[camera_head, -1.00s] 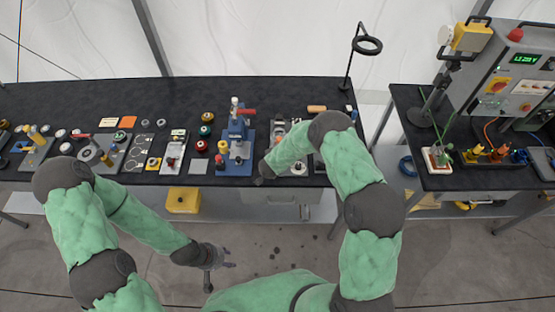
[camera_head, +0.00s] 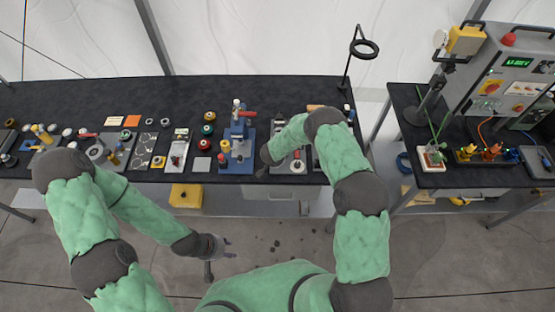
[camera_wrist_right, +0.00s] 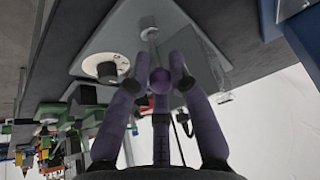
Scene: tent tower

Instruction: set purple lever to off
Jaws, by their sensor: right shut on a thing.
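In the right wrist view the purple lever shows as a round purple knob (camera_wrist_right: 160,80) on a short metal stem. The stem rises from a pale grey plate (camera_wrist_right: 185,22). My right gripper (camera_wrist_right: 158,84) has its dark fingers closed around the knob, which partly hide it. In the head view my right forearm and wrist cover the lever, and the right fingers cannot be made out. My left gripper (camera_head: 228,247) hangs over the floor in front of the table, fingers apart and empty.
A white disc with a black knob (camera_wrist_right: 105,67) sits on the plate beside the lever. A blue press-like fixture (camera_head: 237,140) stands left of my right wrist. Several small parts line the black table (camera_head: 190,95). A side table with a control box (camera_head: 500,80) is at the right.

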